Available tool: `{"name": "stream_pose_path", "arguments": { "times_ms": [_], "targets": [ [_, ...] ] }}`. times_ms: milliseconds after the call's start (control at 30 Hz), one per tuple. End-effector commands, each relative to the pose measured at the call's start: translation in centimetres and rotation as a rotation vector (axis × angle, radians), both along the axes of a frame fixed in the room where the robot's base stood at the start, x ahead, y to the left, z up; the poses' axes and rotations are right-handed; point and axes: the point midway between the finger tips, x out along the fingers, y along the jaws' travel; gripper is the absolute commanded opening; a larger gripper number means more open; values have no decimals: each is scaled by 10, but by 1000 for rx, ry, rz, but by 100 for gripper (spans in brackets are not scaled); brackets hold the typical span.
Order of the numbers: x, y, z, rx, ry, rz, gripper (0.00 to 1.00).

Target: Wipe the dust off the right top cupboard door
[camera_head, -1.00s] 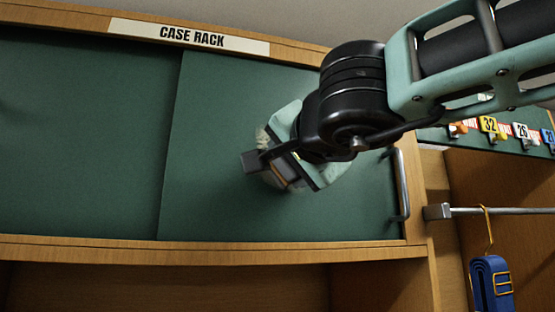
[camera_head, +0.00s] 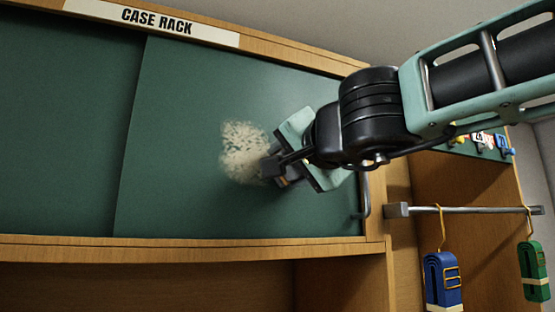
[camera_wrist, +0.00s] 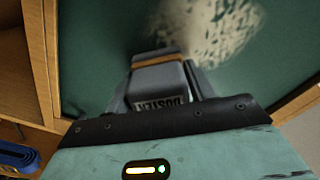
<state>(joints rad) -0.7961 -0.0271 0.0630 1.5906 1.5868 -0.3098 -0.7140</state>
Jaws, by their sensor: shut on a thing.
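The right top cupboard door (camera_head: 190,130) is a green panel with a metal handle (camera_head: 364,195) at its right edge. A pale, speckled dust patch (camera_head: 240,145) lies on its middle; it also shows in the wrist view (camera_wrist: 215,20). My gripper (camera_head: 272,170) is at the lower right of the patch, close against the door. It is shut on a grey duster (camera_wrist: 157,78) with a brown band and a label reading "DUSTER". The duster's wiping face is hidden, so I cannot tell whether it touches the door. In the wrist view its end is beside the patch.
A metal rail (camera_head: 465,210) to the right carries hanging blue (camera_head: 443,280) and green (camera_head: 534,268) straps. A wooden shelf edge (camera_head: 180,250) runs below the doors.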

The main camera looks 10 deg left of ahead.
Motion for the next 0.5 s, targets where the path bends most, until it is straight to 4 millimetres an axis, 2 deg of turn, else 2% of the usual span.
{"name": "stream_pose_path", "arguments": {
  "times_ms": [100, 267, 500],
  "targets": [
    [5, -8, 1, -1, -1, -2, 36],
    [6, -10, 2, 0, -2, 0, 36],
    [8, -9, 16, 1, -1, -2, 36]
  ]
}}
